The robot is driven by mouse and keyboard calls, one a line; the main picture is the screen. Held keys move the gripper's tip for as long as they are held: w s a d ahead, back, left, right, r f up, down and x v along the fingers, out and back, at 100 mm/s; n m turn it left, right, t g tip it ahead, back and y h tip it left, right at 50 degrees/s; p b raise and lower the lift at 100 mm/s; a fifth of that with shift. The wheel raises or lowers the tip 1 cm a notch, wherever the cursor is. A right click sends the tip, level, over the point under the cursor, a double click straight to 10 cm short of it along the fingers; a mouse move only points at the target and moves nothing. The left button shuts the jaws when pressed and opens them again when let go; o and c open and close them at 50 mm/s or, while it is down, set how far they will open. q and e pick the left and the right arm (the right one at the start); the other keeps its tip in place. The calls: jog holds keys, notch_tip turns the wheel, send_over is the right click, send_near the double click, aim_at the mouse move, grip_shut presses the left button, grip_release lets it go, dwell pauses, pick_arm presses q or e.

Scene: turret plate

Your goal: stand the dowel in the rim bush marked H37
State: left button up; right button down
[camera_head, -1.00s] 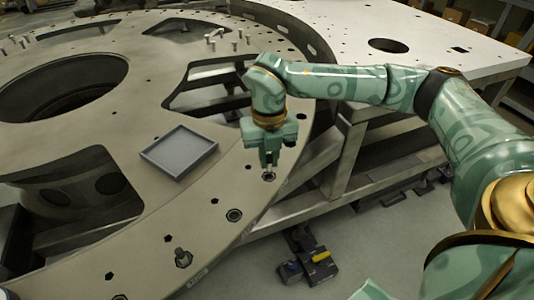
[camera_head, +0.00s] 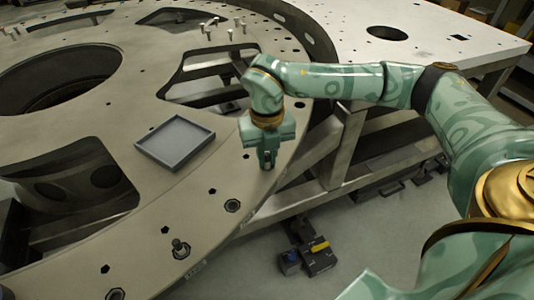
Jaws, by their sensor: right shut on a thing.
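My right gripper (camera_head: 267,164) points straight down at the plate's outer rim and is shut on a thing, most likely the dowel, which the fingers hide. The fingertips are at or just above the plate surface, over the place of a rim bush that they now cover. Another rim bush (camera_head: 232,205) lies open nearer to me. Further along the rim, a short upright pin (camera_head: 179,243) stands at a bush. One more bush (camera_head: 115,294) is at the bottom edge. Markings on the rim are too small to read. My left gripper is out of view.
A shallow grey tray (camera_head: 147,151) lies on the turret plate (camera_head: 130,205), left of my right gripper. Several small pegs stand at the far side. The plate has large cut-outs. Beyond its edge are a steel frame and dark boxes (camera_head: 318,258) on the floor.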

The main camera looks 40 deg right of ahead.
jog(key=c, duration=1.3)
grip_release()
jog(key=shift+c, duration=0.2)
